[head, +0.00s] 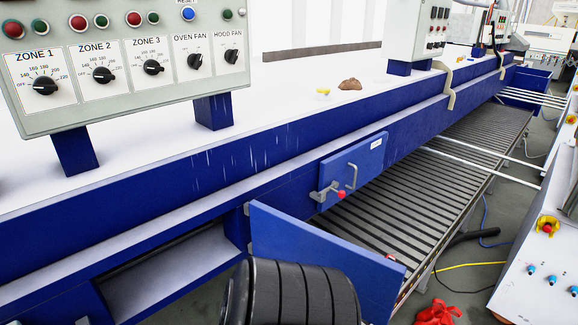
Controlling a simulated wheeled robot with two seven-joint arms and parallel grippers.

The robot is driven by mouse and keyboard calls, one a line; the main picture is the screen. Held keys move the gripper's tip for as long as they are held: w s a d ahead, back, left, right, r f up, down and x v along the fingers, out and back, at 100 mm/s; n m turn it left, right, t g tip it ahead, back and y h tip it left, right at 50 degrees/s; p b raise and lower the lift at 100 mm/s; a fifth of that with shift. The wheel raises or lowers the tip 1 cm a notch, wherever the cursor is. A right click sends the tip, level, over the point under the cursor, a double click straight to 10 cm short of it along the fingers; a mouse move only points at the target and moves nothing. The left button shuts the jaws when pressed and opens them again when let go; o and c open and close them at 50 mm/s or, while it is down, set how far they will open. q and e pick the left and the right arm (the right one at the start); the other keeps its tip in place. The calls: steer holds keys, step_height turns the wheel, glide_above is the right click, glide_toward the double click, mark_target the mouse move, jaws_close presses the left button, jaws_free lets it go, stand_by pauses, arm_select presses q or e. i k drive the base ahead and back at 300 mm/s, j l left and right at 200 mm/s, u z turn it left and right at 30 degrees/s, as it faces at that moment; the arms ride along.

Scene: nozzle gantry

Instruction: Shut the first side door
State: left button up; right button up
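A blue side door (325,246) stands open in the head view, swung out from the long blue machine. Its left edge is at the machine's side, beside an open rectangular bay (175,272). Its far right end reaches out over the slatted conveyor, with a small red part (391,256) near its top edge. A second blue side door (366,158) farther along lies against the machine, with a grey handle and a red-knobbed latch (332,193). A black ribbed rounded part hides the open door's lower left. Neither of my grippers is visible.
The slatted conveyor (430,185) runs beside the machine into the distance. A control panel (120,70) with knobs overhangs the upper left. A white cabinet (545,265) stands at right. Cables and a red cloth (438,313) lie on the floor between them.

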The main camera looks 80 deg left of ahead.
mark_target(377, 281)
steer(key=i+j+u, duration=0.2)
steer(key=i+u, duration=0.5)
steer(key=i, duration=0.15)
steer(key=i+u, duration=0.5)
steer(key=u, duration=0.25)
steer(key=i+l+u, duration=0.1)
steer(key=u, duration=0.35)
steer(key=i+l+u, duration=0.15)
steer(key=u, duration=0.25)
steer(key=i+l+u, duration=0.15)
steer(key=u, duration=0.3)
steer(key=i+l+u, duration=0.1)
steer(key=u, duration=0.4)
steer(key=i+l+u, duration=0.15)
steer(key=u, duration=0.3)
steer(key=l+u, duration=0.2)
steer(key=u, duration=0.3)
steer(key=i+l+u, duration=0.1)
steer(key=l+u, duration=0.15)
steer(key=u, duration=0.2)
steer(key=l+u, duration=0.65)
steer(key=i+j, duration=0.05)
steer(key=j, duration=0.05)
